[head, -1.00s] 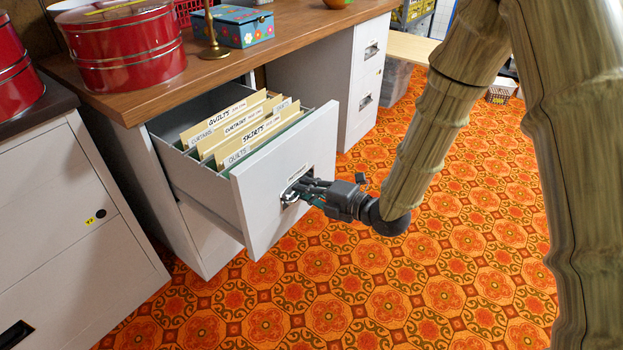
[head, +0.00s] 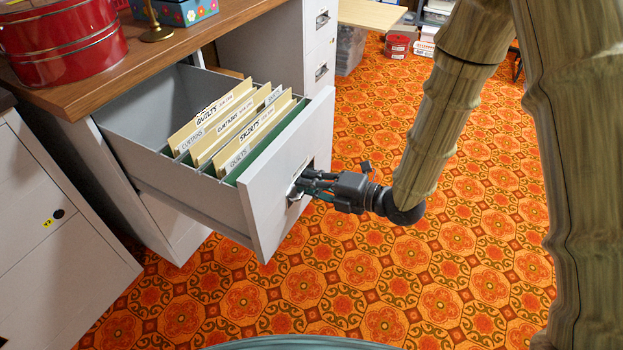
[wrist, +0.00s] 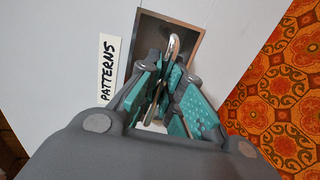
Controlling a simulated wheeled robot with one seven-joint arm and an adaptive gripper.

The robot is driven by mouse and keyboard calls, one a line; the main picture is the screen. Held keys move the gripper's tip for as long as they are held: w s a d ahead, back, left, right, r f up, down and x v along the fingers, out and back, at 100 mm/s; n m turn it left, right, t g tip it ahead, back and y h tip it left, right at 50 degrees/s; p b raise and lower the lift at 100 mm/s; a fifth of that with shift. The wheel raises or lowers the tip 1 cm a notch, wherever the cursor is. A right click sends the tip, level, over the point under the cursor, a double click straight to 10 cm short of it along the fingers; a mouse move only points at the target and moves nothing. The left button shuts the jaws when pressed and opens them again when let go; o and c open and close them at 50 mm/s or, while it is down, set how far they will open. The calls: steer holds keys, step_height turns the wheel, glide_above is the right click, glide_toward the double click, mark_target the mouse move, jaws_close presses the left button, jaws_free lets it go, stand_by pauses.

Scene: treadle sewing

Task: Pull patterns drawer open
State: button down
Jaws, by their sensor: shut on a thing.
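The patterns drawer (head: 262,222) is a pale grey file drawer pulled well out of its cabinet under the wooden top. It holds several cream folders (head: 222,124) labelled quilts, curtains and skirts, with green hangers. In the wrist view a label reading PATTERNS (wrist: 108,68) is on the drawer front, beside a recessed metal handle (wrist: 174,46). My gripper (head: 304,186) is at the drawer front, its teal-padded fingers closed around the handle. In the wrist view my gripper (wrist: 160,85) has the handle between its pads.
A grey cabinet (head: 45,240) stands at the left. Red tins (head: 65,45) and a flowered box (head: 180,10) sit on the wooden top (head: 120,85). Another file cabinet (head: 290,35) is behind. The patterned orange floor (head: 400,290) is open in front and right.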

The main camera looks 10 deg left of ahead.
stand_by(0.3)
steer(key=c, duration=1.8)
jaws_free()
steer(key=shift+c, duration=0.2)
steer(key=v, duration=1.2)
steer(key=shift+f, duration=0.15)
